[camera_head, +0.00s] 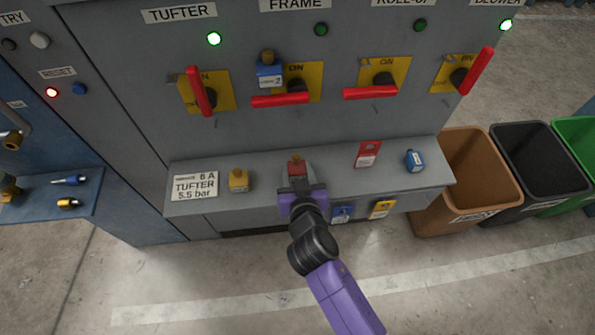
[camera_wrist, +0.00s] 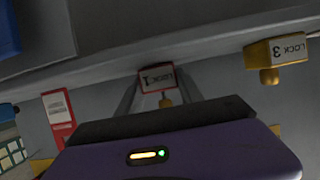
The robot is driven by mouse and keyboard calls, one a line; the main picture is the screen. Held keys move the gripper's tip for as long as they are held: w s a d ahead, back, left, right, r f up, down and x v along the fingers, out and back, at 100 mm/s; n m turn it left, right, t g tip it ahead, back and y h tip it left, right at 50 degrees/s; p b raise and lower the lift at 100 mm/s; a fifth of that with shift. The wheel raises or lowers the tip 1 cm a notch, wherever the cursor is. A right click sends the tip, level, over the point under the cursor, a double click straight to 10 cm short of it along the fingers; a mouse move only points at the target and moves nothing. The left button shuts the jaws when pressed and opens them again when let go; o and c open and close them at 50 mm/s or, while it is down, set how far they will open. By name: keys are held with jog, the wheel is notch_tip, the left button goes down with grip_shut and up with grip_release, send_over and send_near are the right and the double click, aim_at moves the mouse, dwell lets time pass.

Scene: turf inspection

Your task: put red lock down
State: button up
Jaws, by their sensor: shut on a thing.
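The red lock (camera_head: 297,168), with a brass-coloured part, is between the fingers of my gripper (camera_head: 297,177) over the middle of the grey shelf (camera_head: 330,176). In the wrist view the lock (camera_wrist: 157,78) shows a white "LOCK 1" label, upside down, between the two fingers of my gripper (camera_wrist: 160,92). My gripper is shut on it. I cannot tell whether the lock touches the shelf.
A yellow lock (camera_head: 238,181) and a tufter card (camera_head: 195,186) are left on the shelf. Another blue lock (camera_head: 269,75) hangs by the frame switch. Bins (camera_head: 465,180) stand at right.

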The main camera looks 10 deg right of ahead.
jog(key=shift+f, duration=0.1)
jog(key=o, duration=1.4)
jog(key=shift+r, duration=0.2)
jog(key=s+d+r+y, duration=0.1)
jog(key=s+d, duration=0.1)
jog(key=s, duration=0.9)
jog(key=s+d+r, duration=0.1)
jog(key=s+r, duration=0.1)
jog(key=s, duration=0.8)
jog(key=shift+t+h, duration=0.5)
jog(key=shift+t, duration=0.2)
jog(key=s+d+r, duration=0.4)
jog(key=s, duration=0.1)
jog(key=s+d+r, duration=0.3)
jog(key=s+r, duration=0.1)
jog(key=s, duration=0.2)
jog(key=s+d+r, duration=0.4)
jog(key=s, duration=0.2)
jog(key=shift+d, duration=0.3)
